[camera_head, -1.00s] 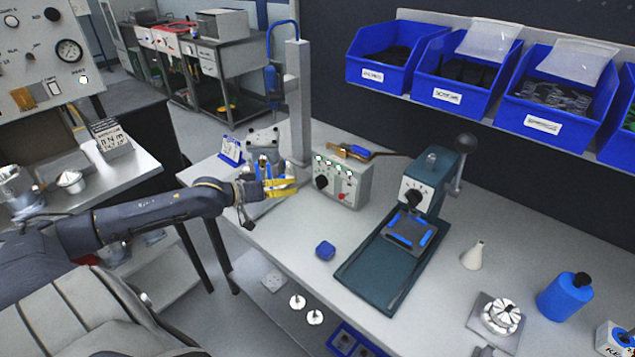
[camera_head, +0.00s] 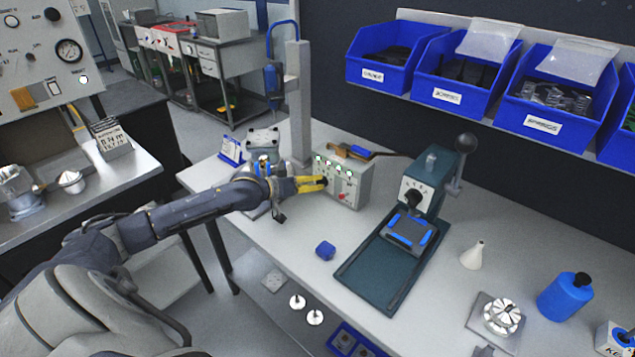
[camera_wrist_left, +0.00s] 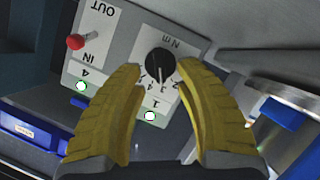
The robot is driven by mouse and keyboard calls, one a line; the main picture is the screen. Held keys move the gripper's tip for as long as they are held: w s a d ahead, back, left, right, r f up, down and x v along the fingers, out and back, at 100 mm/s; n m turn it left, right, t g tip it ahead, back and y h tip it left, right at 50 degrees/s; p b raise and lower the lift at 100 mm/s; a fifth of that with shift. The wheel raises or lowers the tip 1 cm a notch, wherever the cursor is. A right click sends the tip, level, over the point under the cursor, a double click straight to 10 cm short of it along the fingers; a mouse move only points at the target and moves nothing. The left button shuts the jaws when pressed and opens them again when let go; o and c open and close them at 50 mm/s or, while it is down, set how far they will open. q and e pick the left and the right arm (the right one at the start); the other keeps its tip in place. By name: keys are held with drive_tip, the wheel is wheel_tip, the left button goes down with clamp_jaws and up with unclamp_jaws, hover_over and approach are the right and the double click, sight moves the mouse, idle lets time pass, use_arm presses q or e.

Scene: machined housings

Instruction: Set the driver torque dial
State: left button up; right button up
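The driver controller is a light grey box (camera_head: 352,187) on the bench, with a black torque dial (camera_wrist_left: 160,65), several round lamps and a red-tipped switch (camera_wrist_left: 76,42) on its front. The wrist view shows its panel upside down, with "N m" and numbers around the dial. My left gripper (camera_head: 322,184) has yellow fingers and is at the box front, covering the dial in the head view. In the wrist view its fingers (camera_wrist_left: 160,68) are open, one on each side of the dial, with gaps visible; contact is not clear. My right gripper is not in view.
A grey post (camera_head: 299,105) and a metal fixture stand behind my left gripper. Blue bins (camera_head: 462,90) hang above. The bench front is mostly clear.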

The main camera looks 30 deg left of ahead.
sight(320, 183)
use_arm(q)
drive_tip(key=shift+x, duration=1.3)
clamp_jaws()
